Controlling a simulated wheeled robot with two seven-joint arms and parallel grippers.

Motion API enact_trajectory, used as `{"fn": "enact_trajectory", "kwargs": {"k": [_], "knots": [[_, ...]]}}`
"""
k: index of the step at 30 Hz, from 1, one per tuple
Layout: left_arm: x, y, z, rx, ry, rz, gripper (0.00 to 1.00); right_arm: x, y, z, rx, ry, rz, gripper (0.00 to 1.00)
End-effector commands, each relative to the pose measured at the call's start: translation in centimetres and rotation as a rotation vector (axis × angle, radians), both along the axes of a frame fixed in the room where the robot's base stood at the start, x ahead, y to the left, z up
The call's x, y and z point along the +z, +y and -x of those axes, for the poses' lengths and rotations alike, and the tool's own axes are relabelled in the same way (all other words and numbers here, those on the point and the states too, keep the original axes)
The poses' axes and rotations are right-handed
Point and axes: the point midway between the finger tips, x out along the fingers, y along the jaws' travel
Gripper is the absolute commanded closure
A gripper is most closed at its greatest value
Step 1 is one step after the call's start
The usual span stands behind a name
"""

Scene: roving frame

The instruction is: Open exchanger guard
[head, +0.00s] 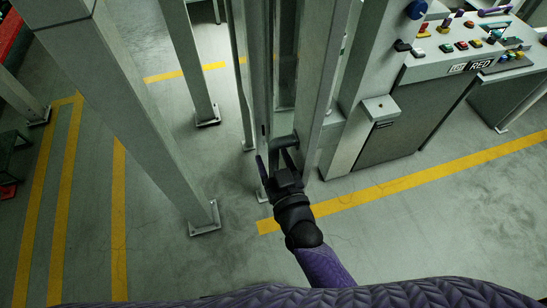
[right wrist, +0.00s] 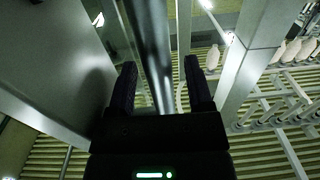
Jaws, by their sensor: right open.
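The exchanger guard seems to be the tall, narrow grey framed panel (head: 262,75) between the metal posts, seen nearly edge-on in the head view. A dark, bent handle (head: 284,141) sticks out low on it, beside the wide post. My right gripper (head: 276,160) is open, with its fingers apart just in front of and below the handle. I cannot tell whether they touch it. In the right wrist view the open fingers (right wrist: 161,80) point at a shiny upright metal bar (right wrist: 154,50), which shows between them. My left gripper is not in view.
A grey control console (head: 440,70) with coloured buttons and a "RED" label stands to the right. A thick slanted post (head: 130,110) and a thinner post (head: 188,60) stand to the left on bolted feet. Yellow lines (head: 400,182) mark the floor, which is clear at the lower right.

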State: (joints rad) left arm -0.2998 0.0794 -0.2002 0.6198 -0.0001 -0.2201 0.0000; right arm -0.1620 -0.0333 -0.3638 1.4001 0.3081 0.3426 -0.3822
Motion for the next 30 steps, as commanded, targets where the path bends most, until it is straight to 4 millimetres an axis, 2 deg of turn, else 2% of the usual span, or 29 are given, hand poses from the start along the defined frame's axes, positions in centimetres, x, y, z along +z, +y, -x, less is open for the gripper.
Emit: {"fn": "enact_trajectory", "kwargs": {"k": [15, 20, 30], "knots": [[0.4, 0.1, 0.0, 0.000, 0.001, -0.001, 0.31, -0.1, -2.2, 8.5, 0.001, 0.002, 0.000, 0.35], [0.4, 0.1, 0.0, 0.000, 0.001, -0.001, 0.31, 0.0, -2.4, 9.4, 0.001, 0.000, 0.000, 0.35], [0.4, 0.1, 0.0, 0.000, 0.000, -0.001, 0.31, 0.0, -2.4, 9.4, 0.000, 0.000, 0.000, 0.35]]}}
